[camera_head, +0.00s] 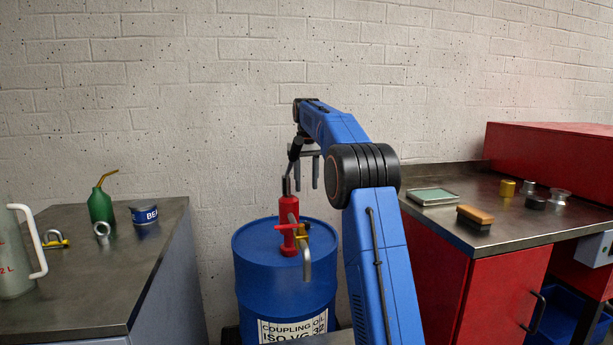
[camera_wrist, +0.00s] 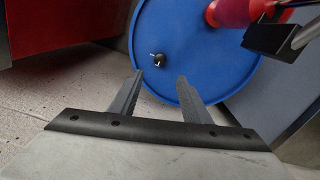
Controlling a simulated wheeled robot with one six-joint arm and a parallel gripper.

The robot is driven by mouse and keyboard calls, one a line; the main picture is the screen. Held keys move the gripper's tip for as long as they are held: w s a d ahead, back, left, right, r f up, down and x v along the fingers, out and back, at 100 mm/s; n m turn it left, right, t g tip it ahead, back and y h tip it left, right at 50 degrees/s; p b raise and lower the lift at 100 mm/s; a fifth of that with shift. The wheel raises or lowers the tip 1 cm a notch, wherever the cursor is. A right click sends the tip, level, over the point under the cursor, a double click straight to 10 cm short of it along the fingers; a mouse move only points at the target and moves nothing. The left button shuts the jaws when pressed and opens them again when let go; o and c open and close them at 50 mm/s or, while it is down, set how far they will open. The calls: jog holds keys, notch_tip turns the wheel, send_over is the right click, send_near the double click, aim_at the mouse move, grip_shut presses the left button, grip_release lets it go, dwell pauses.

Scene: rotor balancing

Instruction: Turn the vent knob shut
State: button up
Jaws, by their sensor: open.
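The vent knob (camera_wrist: 159,60) is a small black round knob with a white mark, on the blue lid of the oil drum (camera_wrist: 185,25). It shows in the wrist view, just beyond and between my fingertips. My gripper (camera_wrist: 160,77) is open and empty, and its fingers point at the drum lid, apart from the knob. In the head view the gripper (camera_head: 307,187) hangs above the back of the drum (camera_head: 262,290), beside the red pump. I cannot make out the knob in the head view.
A red pump (camera_head: 287,210) with a bent spout stands on the drum lid, close to my gripper. A left bench (camera_head: 60,300) holds a green oil can (camera_head: 101,206) and a jug (camera_head: 15,255). A right bench (camera_head: 435,228) carries a tray (camera_head: 433,203) and brush (camera_head: 475,215).

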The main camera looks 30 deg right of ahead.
jog(key=shift+r, duration=1.45)
